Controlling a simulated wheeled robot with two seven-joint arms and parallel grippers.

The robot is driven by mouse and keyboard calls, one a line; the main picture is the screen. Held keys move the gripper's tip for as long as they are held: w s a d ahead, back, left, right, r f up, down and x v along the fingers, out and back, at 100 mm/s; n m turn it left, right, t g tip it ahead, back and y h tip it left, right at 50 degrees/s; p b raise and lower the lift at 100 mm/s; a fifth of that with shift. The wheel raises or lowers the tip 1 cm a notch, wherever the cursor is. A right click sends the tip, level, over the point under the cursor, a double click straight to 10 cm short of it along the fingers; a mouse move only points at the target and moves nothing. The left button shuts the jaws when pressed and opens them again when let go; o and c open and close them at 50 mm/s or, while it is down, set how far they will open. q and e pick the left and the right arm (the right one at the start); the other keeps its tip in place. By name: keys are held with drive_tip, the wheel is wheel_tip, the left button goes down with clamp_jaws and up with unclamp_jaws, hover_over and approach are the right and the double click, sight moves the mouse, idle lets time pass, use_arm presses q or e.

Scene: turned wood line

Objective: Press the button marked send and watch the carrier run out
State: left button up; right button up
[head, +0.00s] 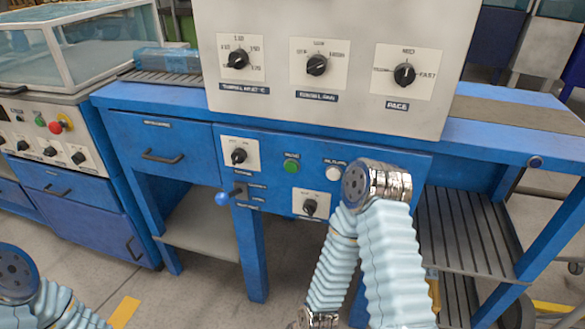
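A green button (291,166) sits on the front of the blue bench panel (270,200), under a small dark label. A pale button (333,171) sits to its right under another label. The labels are too small to read surely. A blue box-like thing (168,58) rests on a dark slatted track at the back left; I cannot tell whether it is the carrier. My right arm stands bent in front of the panel's right part, close to the pale button in the picture. Part of my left arm shows at lower left. Neither gripper's fingers show.
A pale control box (320,110) with three dials stands on the bench. A lever with a blue knob (222,198) sticks out below the drawer (160,145). A machine with a red knob (56,127) stands at left. A slatted shelf (465,235) is at right.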

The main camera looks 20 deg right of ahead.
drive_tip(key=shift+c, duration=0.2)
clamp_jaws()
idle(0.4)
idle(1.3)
